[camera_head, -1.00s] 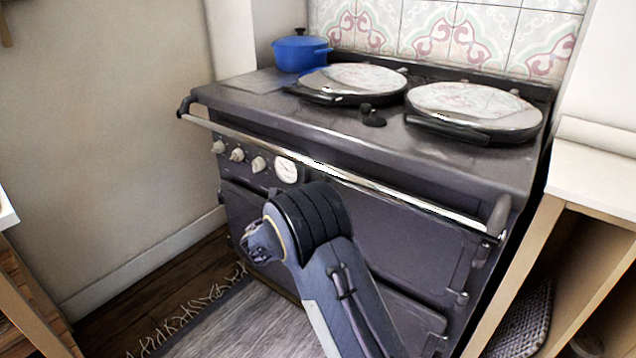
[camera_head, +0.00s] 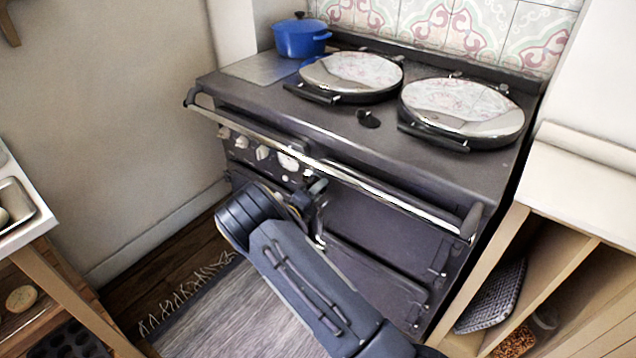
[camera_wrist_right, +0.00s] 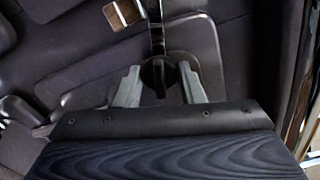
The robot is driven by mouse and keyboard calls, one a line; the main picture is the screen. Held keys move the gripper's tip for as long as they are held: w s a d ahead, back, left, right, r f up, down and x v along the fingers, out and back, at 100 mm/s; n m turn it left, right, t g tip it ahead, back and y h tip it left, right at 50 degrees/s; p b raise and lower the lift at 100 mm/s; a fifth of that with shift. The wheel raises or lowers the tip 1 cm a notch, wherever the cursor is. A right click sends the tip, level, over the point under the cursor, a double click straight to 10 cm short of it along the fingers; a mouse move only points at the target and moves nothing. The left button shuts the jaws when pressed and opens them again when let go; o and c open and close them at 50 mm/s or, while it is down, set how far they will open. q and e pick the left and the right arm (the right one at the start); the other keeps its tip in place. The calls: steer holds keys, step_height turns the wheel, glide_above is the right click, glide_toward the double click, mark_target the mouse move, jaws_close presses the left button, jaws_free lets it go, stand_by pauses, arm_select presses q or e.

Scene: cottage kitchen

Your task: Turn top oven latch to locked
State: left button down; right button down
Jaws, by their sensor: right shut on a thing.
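The dark range oven (camera_head: 375,225) stands against the tiled wall, with its doors in front. My right gripper (camera_head: 312,205) is at the front of the oven, below the rail and right of the dial. In the right wrist view its two pale fingers (camera_wrist_right: 160,70) stand on either side of a dark rounded latch (camera_wrist_right: 158,76) with a bar running up from it. The gripper is shut on this latch. The fingers hide part of it, and I cannot tell its exact angle. My left gripper is not in view.
A shiny rail (camera_head: 350,175) runs along the oven's front edge above my gripper. Several knobs (camera_head: 242,142) are at the left. A blue pot (camera_head: 301,38) stands on top. A wooden shelf unit (camera_head: 560,215) is close on the right. A fringed rug (camera_head: 225,315) lies on the floor.

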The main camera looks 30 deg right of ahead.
steer(key=shift+n+p, duration=0.85)
steer(key=shift+n, duration=0.75)
steer(key=c, duration=0.9)
jaws_free()
steer(key=shift+c, duration=0.2)
steer(key=v, duration=0.8)
steer(key=shift+d, duration=0.1)
